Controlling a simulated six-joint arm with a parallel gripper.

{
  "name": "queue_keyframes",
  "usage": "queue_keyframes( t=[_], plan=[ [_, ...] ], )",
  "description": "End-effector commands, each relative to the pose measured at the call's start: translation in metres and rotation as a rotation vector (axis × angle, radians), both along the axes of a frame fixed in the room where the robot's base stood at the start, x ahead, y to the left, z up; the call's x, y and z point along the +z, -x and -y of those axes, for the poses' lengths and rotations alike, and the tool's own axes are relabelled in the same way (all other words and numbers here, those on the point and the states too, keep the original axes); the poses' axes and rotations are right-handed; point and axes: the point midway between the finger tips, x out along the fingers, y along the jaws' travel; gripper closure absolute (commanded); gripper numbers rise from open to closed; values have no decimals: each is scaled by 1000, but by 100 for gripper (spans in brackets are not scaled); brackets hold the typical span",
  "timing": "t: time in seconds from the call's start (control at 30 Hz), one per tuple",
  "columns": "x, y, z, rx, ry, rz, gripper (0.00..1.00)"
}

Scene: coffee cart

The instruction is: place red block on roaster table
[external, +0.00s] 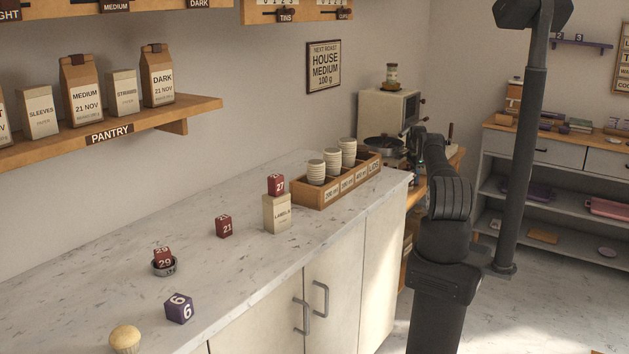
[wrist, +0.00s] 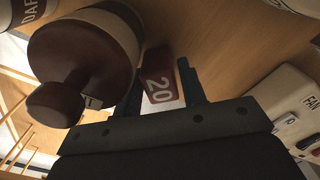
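My gripper (wrist: 163,88) is shut on a dark red block (wrist: 158,62) marked 20, with one finger against each side. A wooden surface (wrist: 235,40) lies beyond the block in the wrist view; how far the block is above it is hard to tell. In the external view my arm reaches away toward the wooden roaster table (external: 416,192), behind the counter's far end. The block and fingertips are hidden by the arm there. Other red blocks are on the counter: 27 (external: 276,184) on a labels box, 21 (external: 224,226), and 29 (external: 163,258) in a small round dish.
A large round brown-topped object (wrist: 85,55) is close left of my gripper, and a pale box (wrist: 290,108) lies to the right. The roaster machine (external: 386,114) stands on the table. A cup crate (external: 337,184), purple block (external: 180,308) and muffin (external: 125,339) are on the counter.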

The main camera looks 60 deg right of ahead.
Motion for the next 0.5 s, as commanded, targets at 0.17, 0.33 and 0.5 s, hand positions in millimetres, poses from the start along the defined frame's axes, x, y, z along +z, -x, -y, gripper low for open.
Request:
queue_keyframes(
  t=[0.17, 0.33, 0.5],
  plan=[
    [29, -1, 1, 0, 2, 1, 62],
    [57, 0, 1, 0, 0, 0, 62],
    [69, 0, 1, 0, -1, -1, 62]
  ],
)
